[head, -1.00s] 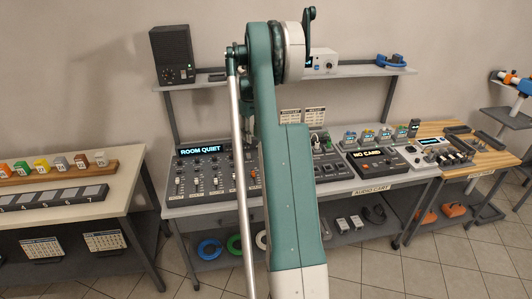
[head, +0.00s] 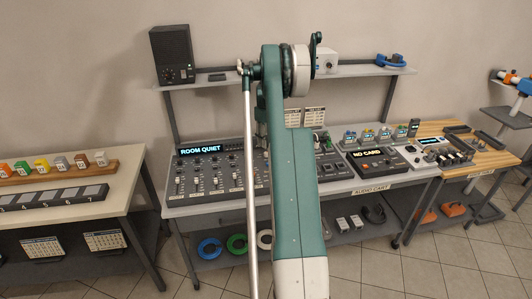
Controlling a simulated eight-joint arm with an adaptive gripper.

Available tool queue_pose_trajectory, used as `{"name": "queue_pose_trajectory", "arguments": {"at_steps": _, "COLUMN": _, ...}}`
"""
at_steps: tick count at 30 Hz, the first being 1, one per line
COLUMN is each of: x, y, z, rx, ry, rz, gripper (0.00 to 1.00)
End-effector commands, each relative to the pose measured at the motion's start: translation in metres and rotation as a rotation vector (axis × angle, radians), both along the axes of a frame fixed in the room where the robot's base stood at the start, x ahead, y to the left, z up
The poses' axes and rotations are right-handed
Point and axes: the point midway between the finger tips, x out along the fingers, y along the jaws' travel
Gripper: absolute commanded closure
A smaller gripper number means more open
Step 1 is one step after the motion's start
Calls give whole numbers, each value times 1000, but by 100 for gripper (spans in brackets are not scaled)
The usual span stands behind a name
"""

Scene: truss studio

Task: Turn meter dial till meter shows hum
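A white box with a dark knob (head: 329,64) stands on the upper shelf, just right of my arm's upper joint. It looks like the meter with its dial. My arm covers its left part, so I cannot read any display on it. My arm rises through the middle of the view in front of the desk. I cannot make out my gripper; it seems hidden behind the arm, so its distance from the knob does not show.
A black speaker (head: 172,55) and a blue headset-like item (head: 391,60) sit on the shelf (head: 205,82). A table with coloured blocks (head: 60,163) stands left.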

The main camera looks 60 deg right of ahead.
Motion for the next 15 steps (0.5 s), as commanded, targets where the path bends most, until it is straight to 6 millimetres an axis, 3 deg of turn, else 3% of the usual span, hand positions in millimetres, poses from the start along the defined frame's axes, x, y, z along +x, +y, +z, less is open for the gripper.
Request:
{"name": "queue_pose_trajectory", "arguments": {"at_steps": 8, "x": 0, "y": 0, "z": -20, "rx": 0, "ry": 0, "rz": 0, "gripper": 69}}
{"name": "queue_pose_trajectory", "arguments": {"at_steps": 15, "x": 0, "y": 0, "z": -49, "rx": 0, "ry": 0, "rz": 0, "gripper": 69}}
